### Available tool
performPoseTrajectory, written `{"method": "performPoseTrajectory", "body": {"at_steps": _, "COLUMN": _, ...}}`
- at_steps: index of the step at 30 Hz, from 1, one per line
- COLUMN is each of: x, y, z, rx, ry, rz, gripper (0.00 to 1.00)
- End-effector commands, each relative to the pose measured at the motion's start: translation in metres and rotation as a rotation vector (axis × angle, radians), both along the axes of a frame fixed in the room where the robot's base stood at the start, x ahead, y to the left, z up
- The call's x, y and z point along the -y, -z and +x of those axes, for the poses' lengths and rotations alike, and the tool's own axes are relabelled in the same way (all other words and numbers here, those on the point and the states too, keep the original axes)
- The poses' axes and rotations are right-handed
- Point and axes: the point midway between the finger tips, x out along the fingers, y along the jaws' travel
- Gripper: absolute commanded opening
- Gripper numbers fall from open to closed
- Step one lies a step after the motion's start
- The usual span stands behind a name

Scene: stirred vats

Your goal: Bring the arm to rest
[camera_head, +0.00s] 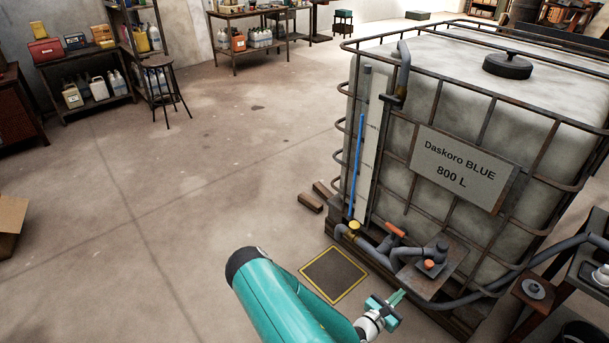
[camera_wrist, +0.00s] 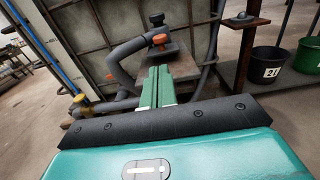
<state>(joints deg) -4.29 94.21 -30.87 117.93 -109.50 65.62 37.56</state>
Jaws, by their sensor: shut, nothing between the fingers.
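My teal arm reaches out from the bottom of the head view, and my gripper (camera_head: 399,297) is at its end. The fingers are together with nothing between them. In the wrist view my gripper (camera_wrist: 157,78) shows as two green fingers side by side, pointing toward the pipework. In the head view it is in front of the caged tank (camera_head: 395,180) labelled "Daskoro BLUE 800 L", short of the pump stand (camera_head: 432,283). I cannot tell the exact gap to the pipes.
Grey pipes with an orange handle (camera_head: 396,232) run along the tank's foot. A yellow-edged floor plate (camera_head: 333,275) lies beside my arm. A dark bucket (camera_wrist: 266,66) marked 21 stands at right in the wrist view. Open floor (camera_head: 150,220) lies left; shelves and a stool (camera_head: 166,85) stand behind.

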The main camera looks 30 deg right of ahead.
Motion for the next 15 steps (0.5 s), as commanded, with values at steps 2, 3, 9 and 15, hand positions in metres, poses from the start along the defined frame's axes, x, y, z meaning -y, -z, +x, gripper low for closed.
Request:
{"method": "performPoseTrajectory", "body": {"at_steps": 2, "x": 0.0, "y": 0.0, "z": 0.0, "rx": 0.0, "ry": 0.0, "rz": 0.0, "gripper": 0.0}}
{"method": "performPoseTrajectory", "body": {"at_steps": 3, "x": 0.0, "y": 0.0, "z": 0.0, "rx": 0.0, "ry": 0.0, "rz": 0.0, "gripper": 0.0}}
{"method": "performPoseTrajectory", "body": {"at_steps": 9, "x": -0.005, "y": -0.015, "z": 0.009, "rx": 0.063, "ry": 0.048, "rz": -0.003, "gripper": 0.0}}
{"method": "performPoseTrajectory", "body": {"at_steps": 15, "x": -0.025, "y": -0.058, "z": 0.029, "rx": 0.24, "ry": 0.201, "rz": 0.011, "gripper": 0.0}}
